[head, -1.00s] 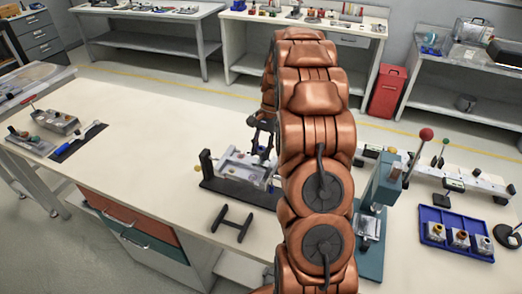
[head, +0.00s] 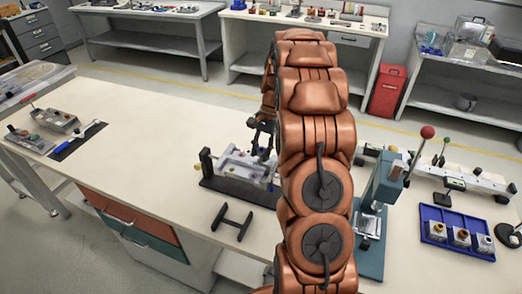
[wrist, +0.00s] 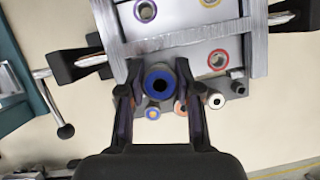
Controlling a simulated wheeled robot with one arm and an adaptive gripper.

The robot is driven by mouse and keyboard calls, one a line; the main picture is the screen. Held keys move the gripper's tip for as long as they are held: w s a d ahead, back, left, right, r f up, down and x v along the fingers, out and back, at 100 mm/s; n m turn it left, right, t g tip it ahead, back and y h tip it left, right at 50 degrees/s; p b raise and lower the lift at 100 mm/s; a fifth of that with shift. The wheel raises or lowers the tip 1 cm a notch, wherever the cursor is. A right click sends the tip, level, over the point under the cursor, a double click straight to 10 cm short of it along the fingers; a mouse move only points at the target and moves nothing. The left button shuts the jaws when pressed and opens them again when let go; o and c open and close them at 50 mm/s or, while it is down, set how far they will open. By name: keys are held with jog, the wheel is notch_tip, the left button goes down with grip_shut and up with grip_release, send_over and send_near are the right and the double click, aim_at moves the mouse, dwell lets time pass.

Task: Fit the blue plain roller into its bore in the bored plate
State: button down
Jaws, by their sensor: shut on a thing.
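The blue plain roller (wrist: 160,84) shows end-on in the wrist view as a blue ring around a dark centre. My gripper (wrist: 161,92) is shut on it, one finger on each side. The bored plate (wrist: 185,22) lies in a metal frame beyond the roller.
Other rollers (wrist: 216,101) stand along the frame's near side. Black clamps (wrist: 80,66) flank the frame. In the head view, a teal press (head: 378,200) and a blue tray (head: 457,233) stand right, a black stand (head: 232,221) in front. The table's left middle is clear.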

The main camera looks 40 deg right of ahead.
jog(key=shift+f+b, duration=0.35)
jog(key=shift+f, duration=0.45)
jog(key=c, duration=0.7)
grip_release()
jog(key=shift+v, duration=6)
jog(key=shift+a, duration=0.1)
jog(key=shift+a+r, duration=0.1)
